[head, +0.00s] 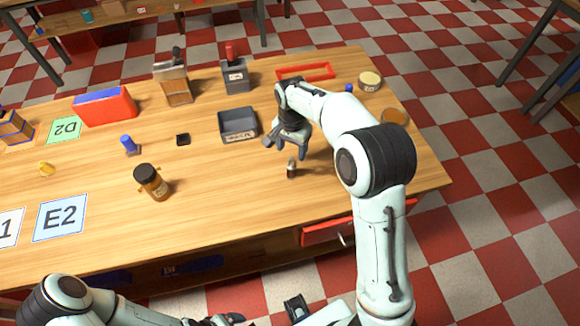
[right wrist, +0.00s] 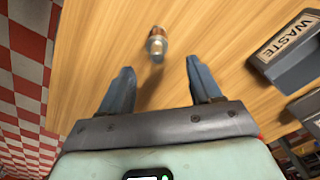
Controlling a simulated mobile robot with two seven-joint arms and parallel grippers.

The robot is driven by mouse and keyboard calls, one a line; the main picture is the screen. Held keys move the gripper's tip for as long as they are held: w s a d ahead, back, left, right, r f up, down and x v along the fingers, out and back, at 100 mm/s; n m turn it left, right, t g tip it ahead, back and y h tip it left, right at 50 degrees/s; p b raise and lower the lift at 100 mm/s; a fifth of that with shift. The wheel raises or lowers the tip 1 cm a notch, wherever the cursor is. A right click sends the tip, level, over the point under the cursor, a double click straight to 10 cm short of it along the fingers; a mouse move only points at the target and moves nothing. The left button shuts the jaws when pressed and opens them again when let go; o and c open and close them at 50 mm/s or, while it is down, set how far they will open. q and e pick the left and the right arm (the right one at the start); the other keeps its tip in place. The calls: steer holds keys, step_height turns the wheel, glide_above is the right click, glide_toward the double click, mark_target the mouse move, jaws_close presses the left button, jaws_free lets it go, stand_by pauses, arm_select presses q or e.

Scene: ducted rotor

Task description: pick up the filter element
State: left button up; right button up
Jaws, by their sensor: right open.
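A small upright cylinder with a dark body and a pale band, which looks like the filter element (head: 291,168), stands on the wooden table in the head view. In the right wrist view it shows as a small coppery and silvery cylinder (right wrist: 156,45). My right gripper (head: 286,150) is open and empty, just above and behind it. In the right wrist view the fingers (right wrist: 160,68) are spread, with the cylinder beyond their tips, roughly centred between them and not touched. My left gripper (head: 228,319) is at the bottom edge of the head view, mostly cut off.
A dark grey tray (head: 238,136) labelled WASTE (right wrist: 285,36) stands close to the right gripper. A red frame (head: 305,72) and a round tin (head: 370,81) lie farther back. The table front near the cylinder is clear.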

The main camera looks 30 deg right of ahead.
mark_target(292, 166)
step_height(292, 166, down, 4)
steer(key=shift+f, duration=0.1)
steer(key=f, duration=0.5)
steer(key=shift+s, duration=0.2)
steer(key=shift+c, duration=0.4)
steer(key=c, duration=1)
steer(key=shift+c, duration=0.2)
